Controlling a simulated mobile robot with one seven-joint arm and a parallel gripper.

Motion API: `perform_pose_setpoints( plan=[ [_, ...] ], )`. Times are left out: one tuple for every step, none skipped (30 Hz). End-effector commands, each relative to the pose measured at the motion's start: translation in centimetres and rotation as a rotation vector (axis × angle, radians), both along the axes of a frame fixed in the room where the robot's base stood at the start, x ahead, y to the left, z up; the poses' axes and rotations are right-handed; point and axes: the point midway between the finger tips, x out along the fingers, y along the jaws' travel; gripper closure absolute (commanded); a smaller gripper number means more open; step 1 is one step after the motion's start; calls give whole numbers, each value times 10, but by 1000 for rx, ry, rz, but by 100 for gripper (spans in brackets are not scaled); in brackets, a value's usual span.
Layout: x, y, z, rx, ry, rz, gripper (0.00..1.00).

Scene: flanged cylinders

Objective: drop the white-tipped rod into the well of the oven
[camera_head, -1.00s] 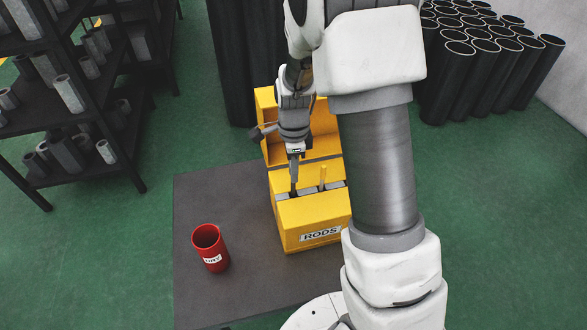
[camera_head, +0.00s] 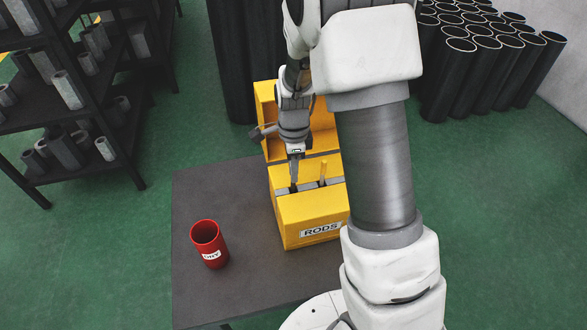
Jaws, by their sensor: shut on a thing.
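The oven is a yellow box (camera_head: 305,211) labelled RODS on the dark table, with its yellow lid (camera_head: 264,98) standing open at the back. No white tip shows, and the lower end is hidden in the box. I cannot tell whether it touches the well's wall.
A red cup (camera_head: 209,246) with a white label stands on the dark table (camera_head: 215,185), left of the oven. Shelves with grey cylinders (camera_head: 66,150) stand at the left. Several black tubes (camera_head: 470,75) stand at the back right. My arm covers the oven's right side.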

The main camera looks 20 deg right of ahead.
Motion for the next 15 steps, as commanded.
perform_pose_setpoints(
  plan=[
    [0,0,-2,0,0,0,100],
    [0,0,-2,0,0,0,100],
    [0,0,-3,0,0,0,100],
    [0,0,-4,0,0,0,100],
    [0,0,-4,0,0,0,100],
    [0,0,-5,0,0,0,100],
    [0,0,-6,0,0,0,100],
    [0,0,-6,0,0,0,100],
    [0,0,-7,0,0,0,100],
    [0,0,-8,0,0,0,100],
    [0,0,-8,0,0,0,100],
    [0,0,-9,0,0,0,100],
    [0,0,-10,0,0,0,100],
    [0,0,-10,0,0,0,100],
    [0,0,-11,0,0,0,100]
  ],
)
